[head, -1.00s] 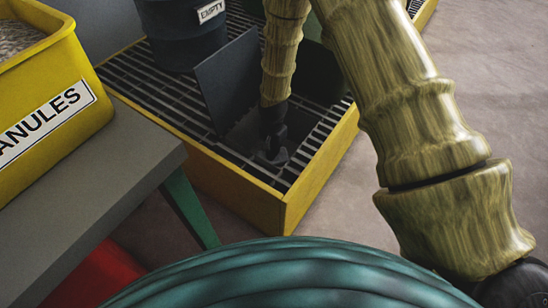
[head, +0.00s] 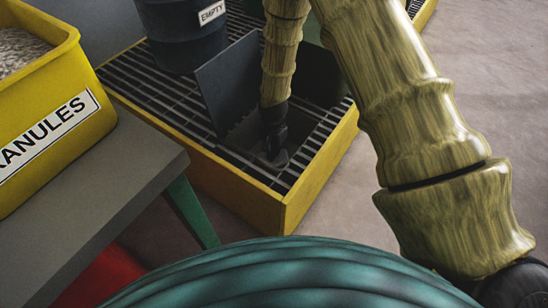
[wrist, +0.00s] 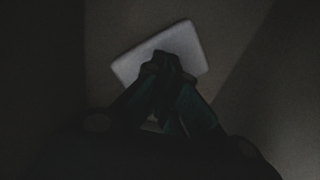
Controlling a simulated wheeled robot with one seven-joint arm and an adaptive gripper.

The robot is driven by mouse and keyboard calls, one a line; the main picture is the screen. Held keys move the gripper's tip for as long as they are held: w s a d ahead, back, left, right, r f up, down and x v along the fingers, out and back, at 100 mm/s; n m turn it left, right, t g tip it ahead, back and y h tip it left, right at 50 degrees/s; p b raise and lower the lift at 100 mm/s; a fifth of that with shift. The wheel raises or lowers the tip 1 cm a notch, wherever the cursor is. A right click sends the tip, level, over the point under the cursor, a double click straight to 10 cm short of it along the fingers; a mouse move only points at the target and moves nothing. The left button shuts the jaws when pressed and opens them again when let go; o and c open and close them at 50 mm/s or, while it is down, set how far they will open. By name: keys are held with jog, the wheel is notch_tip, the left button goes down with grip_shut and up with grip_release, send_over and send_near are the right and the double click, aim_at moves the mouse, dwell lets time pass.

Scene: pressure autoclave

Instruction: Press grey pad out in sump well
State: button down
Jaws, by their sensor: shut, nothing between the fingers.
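The pale grey pad (wrist: 130,62) lies flat on the floor of the sump well, slightly turned in the wrist view. My gripper (wrist: 166,60) is shut and empty, its fingertips over the pad's near middle and covering part of it. Whether the tips touch the pad is hard to tell in the dark. In the head view my gripper (head: 272,152) reaches down into the sump well (head: 240,132), a dark opening in the grating. The pad cannot be made out clearly there.
A dark upright plate (head: 226,88) stands beside the well. The yellow-rimmed pallet (head: 235,190) surrounds the grating, with a dark drum (head: 180,38) marked EMPTY behind. A yellow granules bin (head: 75,75) sits on a grey table (head: 130,165) at left. Floor at right is clear.

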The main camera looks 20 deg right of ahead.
notch_tip(320, 180, up, 19)
jog(key=p, duration=1.5)
jog(key=shift+w+f, duration=0.1)
dwell(0.6)
